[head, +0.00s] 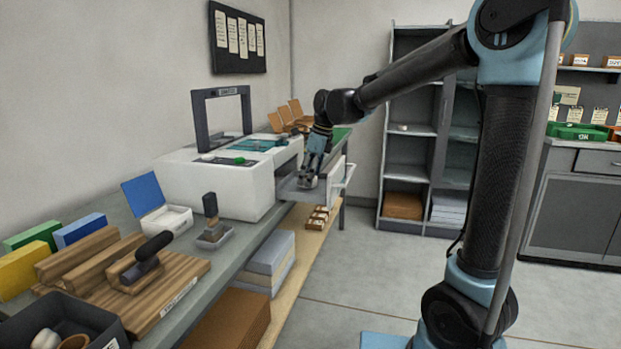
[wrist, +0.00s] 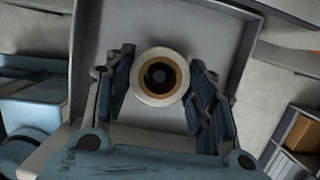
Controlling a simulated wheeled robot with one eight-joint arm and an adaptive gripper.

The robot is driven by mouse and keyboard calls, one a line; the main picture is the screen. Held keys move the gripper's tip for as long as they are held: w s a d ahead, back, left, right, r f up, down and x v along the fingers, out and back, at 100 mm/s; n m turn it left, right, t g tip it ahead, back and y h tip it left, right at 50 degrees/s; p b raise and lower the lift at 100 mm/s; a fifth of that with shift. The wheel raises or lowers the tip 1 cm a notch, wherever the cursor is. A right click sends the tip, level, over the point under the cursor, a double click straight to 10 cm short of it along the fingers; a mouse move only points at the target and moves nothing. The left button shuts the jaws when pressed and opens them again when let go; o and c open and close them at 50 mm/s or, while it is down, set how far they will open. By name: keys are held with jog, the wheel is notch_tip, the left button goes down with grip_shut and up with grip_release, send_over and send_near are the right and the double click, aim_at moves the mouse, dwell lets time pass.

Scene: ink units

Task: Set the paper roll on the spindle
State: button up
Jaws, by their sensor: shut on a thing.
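The paper roll (wrist: 160,98) is seen end-on in the wrist view, a white ring around a brown core with a dark centre. My gripper (wrist: 163,88) has a finger on each side of the roll and is shut on it. The roll is over the grey pulled-out drawer (wrist: 220,40) of the white machine. In the head view my gripper (head: 308,180) points down into that drawer (head: 335,184). The spindle cannot be made out clearly; I cannot tell whether the dark centre is the spindle or an empty hole, nor whether the roll touches the drawer floor.
The white machine (head: 215,185) stands on the grey bench left of my gripper, with a dark upright frame (head: 222,115) on it. A blue-lidded box (head: 165,220), a stamp (head: 211,215) and a wooden block stand nearer. The drawer walls surround the roll. The floor right of the bench is open.

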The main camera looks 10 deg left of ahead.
jog(key=shift+f, duration=0.5)
dwell(0.8)
jog(key=o, duration=0.8)
jog(key=v, duration=1.1)
dwell(0.5)
